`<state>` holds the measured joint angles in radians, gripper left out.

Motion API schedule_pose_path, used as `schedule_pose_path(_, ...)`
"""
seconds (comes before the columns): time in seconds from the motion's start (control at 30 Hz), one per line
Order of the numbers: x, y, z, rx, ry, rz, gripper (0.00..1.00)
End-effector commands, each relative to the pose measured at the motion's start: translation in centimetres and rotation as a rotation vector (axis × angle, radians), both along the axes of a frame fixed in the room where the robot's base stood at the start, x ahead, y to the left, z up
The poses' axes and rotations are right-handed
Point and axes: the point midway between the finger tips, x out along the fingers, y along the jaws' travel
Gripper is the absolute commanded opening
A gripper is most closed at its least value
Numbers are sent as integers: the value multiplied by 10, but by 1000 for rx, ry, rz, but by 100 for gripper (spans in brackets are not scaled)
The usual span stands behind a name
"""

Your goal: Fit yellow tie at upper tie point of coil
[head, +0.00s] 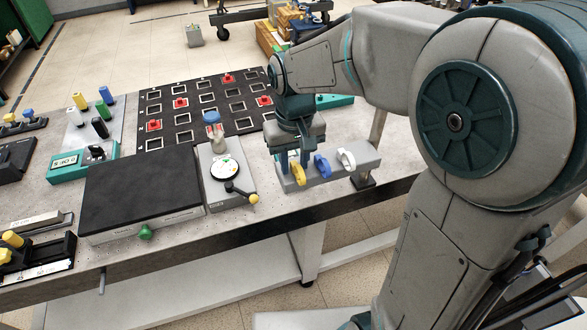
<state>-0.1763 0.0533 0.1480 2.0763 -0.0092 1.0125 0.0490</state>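A yellow tie (298,175), a loop-shaped piece, stands at the left of a low grey rack (334,171) near the table's front edge. A blue tie (322,166) and a white tie (346,158) stand to its right in the same row. My gripper (295,168) points down directly over the yellow tie, its fingertips at or just above the tie's top. I cannot tell whether the fingers touch or grip it. I cannot make out the coil or its upper tie point for certain; my arm covers part of the table behind the rack.
Left of the rack is a grey fixture (218,186) with a white disc, a blue knob and a yellow-tipped lever. A black panel (140,187) and a black board with square openings (183,139) fill much of the table. Colored cylinders stand at the far left.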

Motion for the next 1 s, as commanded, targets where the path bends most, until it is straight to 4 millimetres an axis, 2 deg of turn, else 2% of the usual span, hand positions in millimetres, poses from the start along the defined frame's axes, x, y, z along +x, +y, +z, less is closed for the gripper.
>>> schedule_pose_path(0.07,0,0,0,0,0,0,29)
schedule_pose_path(0.17,0,0,0,0,0,0,1)
schedule_pose_path(0.2,0,0,0,0,0,0,0)
schedule_pose_path(0.3,0,0,0,0,0,0,0)
schedule_pose_path(0.33,0,0,0,0,0,0,10)
schedule_pose_path(0.37,0,0,0,0,0,0,2)
schedule_pose_path(0.4,0,0,0,0,0,0,0)
schedule_pose_path(1.0,0,0,11,0,0,0,0)
